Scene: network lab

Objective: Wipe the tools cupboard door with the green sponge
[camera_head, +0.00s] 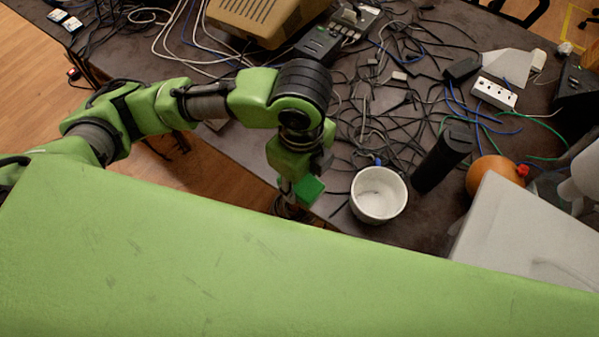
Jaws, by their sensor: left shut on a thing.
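My left arm reaches in from the left in the head view and bends down at the table's front edge. My left gripper (291,208) is at its end, pointing down and partly hidden by the arm. I cannot make out the fingertips clearly. I cannot identify the tools cupboard or its door in this view. My right gripper is not in view.
The dark table (235,150) is cluttered with tangled cables. The white bowl (379,194), a black cylinder (441,160) and an orange round object (494,175) stand near its front. A beige device (265,18) and a white power strip (494,92) lie farther back.

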